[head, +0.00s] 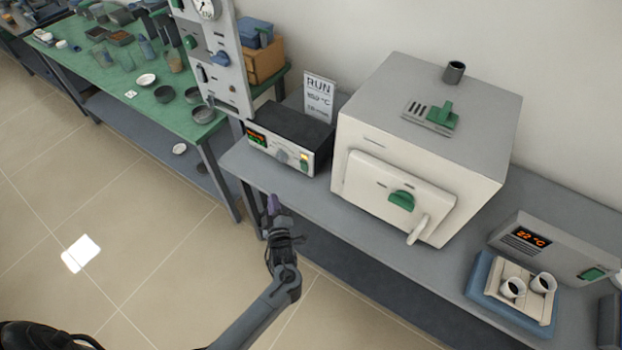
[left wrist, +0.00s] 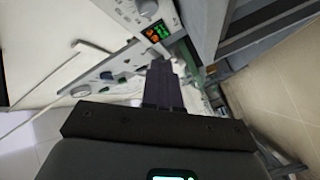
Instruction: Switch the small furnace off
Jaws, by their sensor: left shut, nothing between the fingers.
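The white furnace (head: 420,140) stands on the grey bench. Its door (head: 385,190) is closed, with a green knob (head: 402,200) and a pale handle (head: 418,229). A dark control box (head: 290,135) sits to its left, with a red and green display (head: 257,136), a knob and a yellow-lit switch (head: 304,157). I cannot tell which unit is the small furnace. My left gripper (head: 274,204) is shut and empty, in front of the bench edge below the control box. Its fingers also show in the left wrist view (left wrist: 162,90), near lit displays. My right gripper is out of view.
A RUN card (head: 319,97) stands behind the control box. At right, a grey unit (head: 550,250) reads 22 °C and has a green switch; a tray (head: 482,286) with two cups is before it. A green table (head: 130,85) holds several dishes. The floor at left is open.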

